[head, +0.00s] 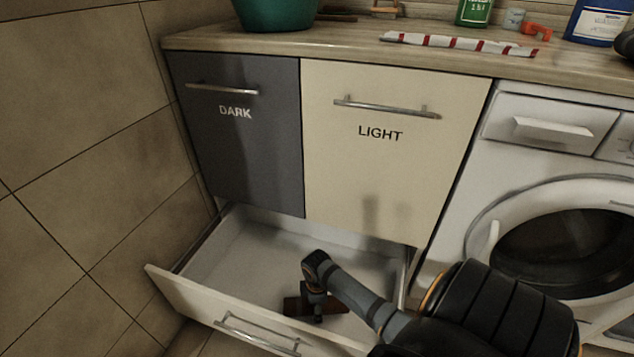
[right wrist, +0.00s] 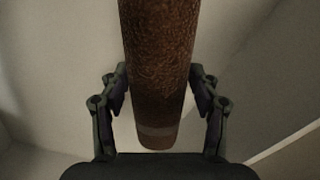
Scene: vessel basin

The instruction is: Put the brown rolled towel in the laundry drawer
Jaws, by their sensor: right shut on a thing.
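The brown rolled towel (head: 336,306) is low inside the open laundry drawer (head: 235,252), in the head view. My right gripper (head: 314,298) reaches down into the drawer from the right and is shut on the towel. In the right wrist view the towel (right wrist: 160,50) runs lengthwise between the two fingers of my right gripper (right wrist: 158,88), with its near end towards the palm. Whether the towel touches the drawer floor I cannot tell. The drawer is pulled out below the cabinet and otherwise looks empty. My left gripper is in neither view.
Above the drawer are shut cabinet fronts marked DARK (head: 240,150) and LIGHT (head: 380,175). A washing machine (head: 550,165) stands at the right and a tiled wall (head: 80,130) at the left. The counter (head: 320,43) above holds a green basin (head: 273,12) and bottles.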

